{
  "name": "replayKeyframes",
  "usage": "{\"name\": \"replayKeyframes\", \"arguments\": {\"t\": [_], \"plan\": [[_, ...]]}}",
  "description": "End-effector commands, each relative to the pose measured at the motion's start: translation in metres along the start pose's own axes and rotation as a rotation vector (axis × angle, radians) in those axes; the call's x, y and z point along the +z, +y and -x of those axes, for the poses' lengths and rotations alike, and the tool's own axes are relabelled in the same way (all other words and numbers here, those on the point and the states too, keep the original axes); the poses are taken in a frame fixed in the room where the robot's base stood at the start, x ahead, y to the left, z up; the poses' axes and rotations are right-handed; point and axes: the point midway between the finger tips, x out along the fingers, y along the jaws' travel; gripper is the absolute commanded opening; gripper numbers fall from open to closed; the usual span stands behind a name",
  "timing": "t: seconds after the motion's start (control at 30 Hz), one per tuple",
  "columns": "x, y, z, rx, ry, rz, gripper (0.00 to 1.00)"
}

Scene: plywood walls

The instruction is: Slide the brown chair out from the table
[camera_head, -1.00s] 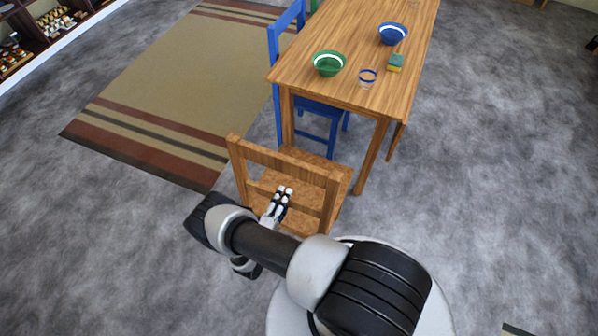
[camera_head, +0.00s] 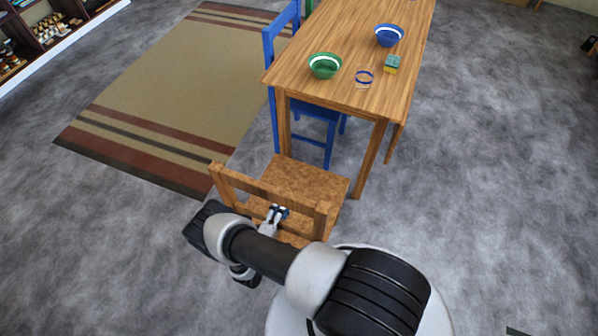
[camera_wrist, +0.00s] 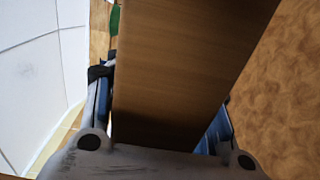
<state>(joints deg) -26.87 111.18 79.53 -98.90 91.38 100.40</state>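The brown chair (camera_head: 302,183) stands at the near end of the wooden table (camera_head: 345,50), its backrest towards me and its seat bare. Most of the seat shows clear of the tabletop. My gripper (camera_head: 278,212) is at the middle of the backrest. In the wrist view, a wooden bar of the backrest (camera_wrist: 180,60) lies between my two fingers (camera_wrist: 160,105). The fingers sit close against both sides, and the gripper looks shut on it. My arm hides the lower backrest and the near legs.
A blue chair (camera_head: 275,90) stands at the table's left side. A green bowl (camera_head: 325,66), a blue bowl (camera_head: 389,36), a blue-rimmed glass (camera_head: 364,78) and a sponge (camera_head: 392,64) are on the table. A striped rug (camera_head: 165,90) lies left. Floor right of the table is clear.

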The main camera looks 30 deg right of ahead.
Motion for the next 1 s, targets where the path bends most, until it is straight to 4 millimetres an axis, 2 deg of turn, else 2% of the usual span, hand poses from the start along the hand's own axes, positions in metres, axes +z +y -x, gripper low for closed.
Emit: {"name": "replayKeyframes", "arguments": {"t": [0.03, 0.33, 0.83, 1.0], "plan": [[-0.001, 0.001, 0.0, 0.0, 0.0, -0.002, 0.43], [-0.003, 0.003, 0.001, 0.003, 0.001, -0.003, 0.63], [-0.004, 0.004, 0.002, 0.005, 0.003, -0.003, 0.63], [-0.005, 0.004, 0.021, 0.005, 0.008, -0.003, 0.63]]}}
